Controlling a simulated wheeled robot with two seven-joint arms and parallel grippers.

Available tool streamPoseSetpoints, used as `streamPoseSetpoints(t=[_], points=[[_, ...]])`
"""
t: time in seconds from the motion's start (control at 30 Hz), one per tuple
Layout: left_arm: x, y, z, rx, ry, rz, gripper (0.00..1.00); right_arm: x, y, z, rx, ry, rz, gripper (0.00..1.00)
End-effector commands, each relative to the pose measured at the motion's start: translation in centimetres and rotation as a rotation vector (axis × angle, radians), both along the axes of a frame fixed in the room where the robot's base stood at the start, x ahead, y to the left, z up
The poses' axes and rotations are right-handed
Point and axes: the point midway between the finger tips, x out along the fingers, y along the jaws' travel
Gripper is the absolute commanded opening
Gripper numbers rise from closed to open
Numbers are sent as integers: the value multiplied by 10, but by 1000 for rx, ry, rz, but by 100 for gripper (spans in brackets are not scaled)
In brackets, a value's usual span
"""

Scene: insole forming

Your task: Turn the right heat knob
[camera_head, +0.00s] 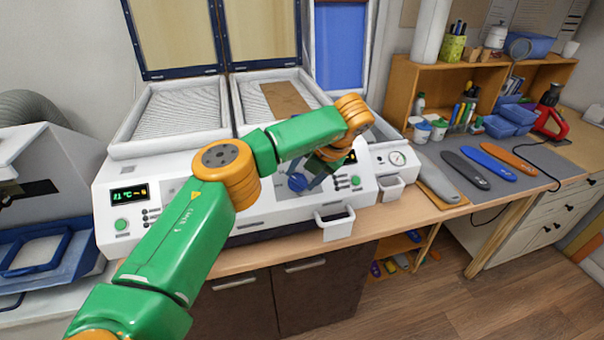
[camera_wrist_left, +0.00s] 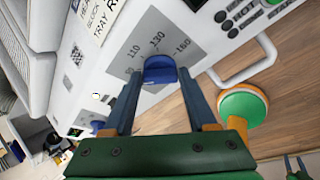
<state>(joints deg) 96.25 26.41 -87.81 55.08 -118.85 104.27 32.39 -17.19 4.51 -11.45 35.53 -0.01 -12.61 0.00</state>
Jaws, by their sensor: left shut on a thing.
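The right heat knob (camera_wrist_left: 160,72) is blue and sits on a grey dial plate with printed numbers, among them 110 and 130. It also shows in the head view (camera_head: 297,182) on the front panel of the white machine. My left gripper (camera_wrist_left: 160,82) is shut on it, with one finger on each side. In the head view my left arm reaches across the panel and hides part of it. At the lower right edge of the left wrist view, what looks like my right gripper (camera_wrist_left: 294,164) shows very small and partly cut off.
The white machine (camera_head: 255,215) has open lids and two trays above the panel. A lit display and green button (camera_head: 120,225) are at its left. Insoles (camera_head: 490,163) lie on a grey mat at the right.

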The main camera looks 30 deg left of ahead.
Motion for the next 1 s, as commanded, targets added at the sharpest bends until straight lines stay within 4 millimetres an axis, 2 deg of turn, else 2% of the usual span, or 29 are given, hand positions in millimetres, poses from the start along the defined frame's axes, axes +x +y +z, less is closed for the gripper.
streamPoseSetpoints(t=[0.6,1.0], points=[[0,-5,-4,238,276,-408,2,0,0,-1,0,0,0,50],[-1,-7,-5,322,376,-554,2,0,0,-2,-1,0,0,50]])
